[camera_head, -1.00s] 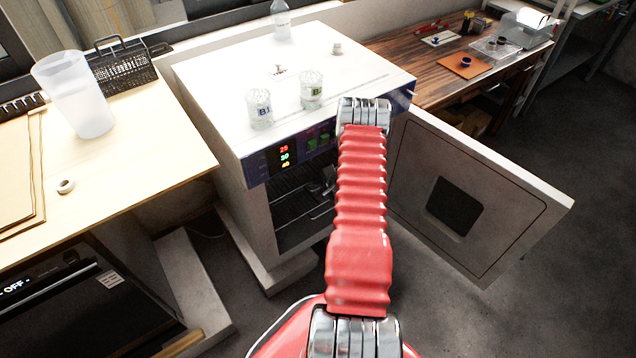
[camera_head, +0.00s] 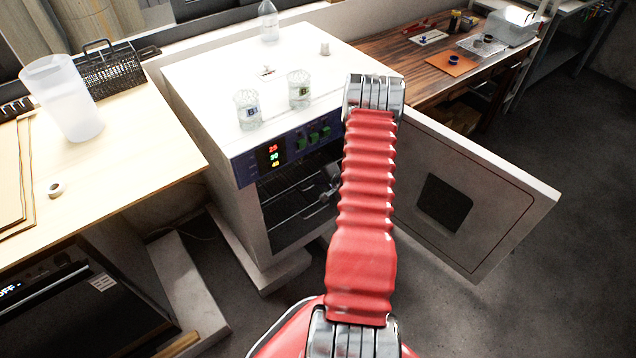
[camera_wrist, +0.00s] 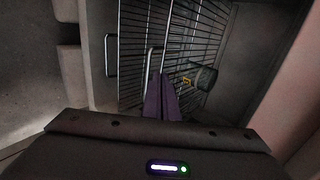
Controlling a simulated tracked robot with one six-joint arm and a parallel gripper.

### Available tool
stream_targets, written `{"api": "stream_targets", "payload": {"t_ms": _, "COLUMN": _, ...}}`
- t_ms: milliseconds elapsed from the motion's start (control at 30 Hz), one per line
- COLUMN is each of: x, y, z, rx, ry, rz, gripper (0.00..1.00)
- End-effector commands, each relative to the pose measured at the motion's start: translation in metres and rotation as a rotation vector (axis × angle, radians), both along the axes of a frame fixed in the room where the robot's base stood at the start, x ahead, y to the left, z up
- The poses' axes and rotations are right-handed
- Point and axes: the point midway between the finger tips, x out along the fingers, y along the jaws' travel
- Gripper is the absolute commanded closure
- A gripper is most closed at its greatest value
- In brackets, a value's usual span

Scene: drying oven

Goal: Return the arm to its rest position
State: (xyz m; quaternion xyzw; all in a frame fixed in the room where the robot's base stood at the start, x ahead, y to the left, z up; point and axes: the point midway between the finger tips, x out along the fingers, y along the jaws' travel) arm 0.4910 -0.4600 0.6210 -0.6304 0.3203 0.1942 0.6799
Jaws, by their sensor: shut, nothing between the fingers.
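My red arm reaches up the middle of the head view, in front of the oven (camera_head: 215,115). The oven door (camera_head: 475,205) is swung open to the right. In the wrist view my gripper (camera_wrist: 161,76) has its purple fingers together and empty, pointing toward the wire rack (camera_wrist: 185,25) in the oven. A beaker with a yellow mark (camera_wrist: 203,77) is on the rack, just right of the fingers. Whether the fingers touch the rack or its handle is unclear. In the head view my arm hides part of the oven opening.
Two labelled beakers, one on the left (camera_head: 247,110) and one on the right (camera_head: 300,90), stand on the oven top with a bottle (camera_head: 268,24). A pale bench (camera_head: 120,150) with a plastic jug (camera_head: 62,97) is left. A wooden table (camera_head: 400,68) is behind right.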

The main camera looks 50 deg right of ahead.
Motion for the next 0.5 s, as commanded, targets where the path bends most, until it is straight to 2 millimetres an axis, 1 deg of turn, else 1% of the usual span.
{"api": "stream_targets", "payload": {"t_ms": 367, "x": 0.0008, "y": 0.0009, "z": -0.0003, "rx": -0.001, "ry": 0.000, "rz": 0.003, "gripper": 1.00}}
{"api": "stream_targets", "payload": {"t_ms": 500, "x": 0.0002, "y": 0.0009, "z": -0.0013, "rx": -0.031, "ry": 0.011, "rz": 0.031, "gripper": 1.00}}
